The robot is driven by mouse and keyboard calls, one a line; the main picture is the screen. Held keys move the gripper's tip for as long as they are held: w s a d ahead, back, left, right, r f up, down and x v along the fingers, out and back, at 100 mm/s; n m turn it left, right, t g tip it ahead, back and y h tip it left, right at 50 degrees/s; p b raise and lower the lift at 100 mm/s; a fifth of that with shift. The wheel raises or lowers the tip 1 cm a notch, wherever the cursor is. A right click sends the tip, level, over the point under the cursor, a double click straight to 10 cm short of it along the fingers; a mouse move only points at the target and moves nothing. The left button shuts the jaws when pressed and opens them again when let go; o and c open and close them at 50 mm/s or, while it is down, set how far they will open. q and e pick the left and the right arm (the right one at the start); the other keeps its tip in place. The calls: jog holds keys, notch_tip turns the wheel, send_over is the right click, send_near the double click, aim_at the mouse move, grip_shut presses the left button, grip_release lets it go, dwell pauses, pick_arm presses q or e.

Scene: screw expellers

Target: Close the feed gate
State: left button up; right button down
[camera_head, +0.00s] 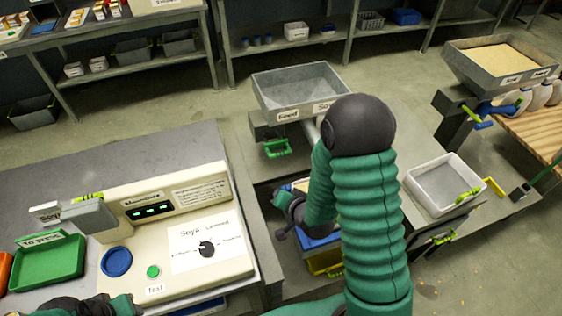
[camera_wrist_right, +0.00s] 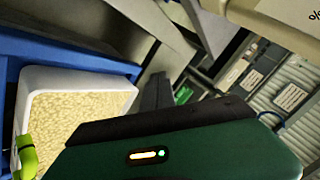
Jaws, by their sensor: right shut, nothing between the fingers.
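The grey feed hopper (camera_head: 300,90), labelled "Feed" and "Soy", stands at centre in the head view. A green gate handle (camera_head: 277,148) sits under its front left edge. A small green part, perhaps this handle (camera_wrist_right: 183,94), shows in the right wrist view. My right gripper (camera_head: 282,214) is below and in front of the handle, apart from it, partly hidden by my own arm. Its dark finger (camera_wrist_right: 156,92) shows in the wrist view, shut with nothing held. My left gripper (camera_head: 100,306) is at the bottom left edge, mostly cut off; its jaws are unclear.
A white tray of pale grain (camera_wrist_right: 75,112) lies below the right gripper beside blue parts. A control console (camera_head: 165,240) stands left, with a green tray (camera_head: 48,262). A second hopper (camera_head: 505,62) holds grain at right. An empty white tray (camera_head: 440,185) is right of my arm.

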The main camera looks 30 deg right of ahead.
jog(key=s+d+m+t+h, duration=0.25)
jog(key=d+m+t, duration=0.25)
jog(key=m, duration=0.5)
jog(key=r+b+x, duration=0.1)
jog(key=b+x, duration=0.5)
jog(key=x, duration=0.8)
jog(key=shift+w+d+r, duration=0.15)
jog(key=shift+w, duration=0.35)
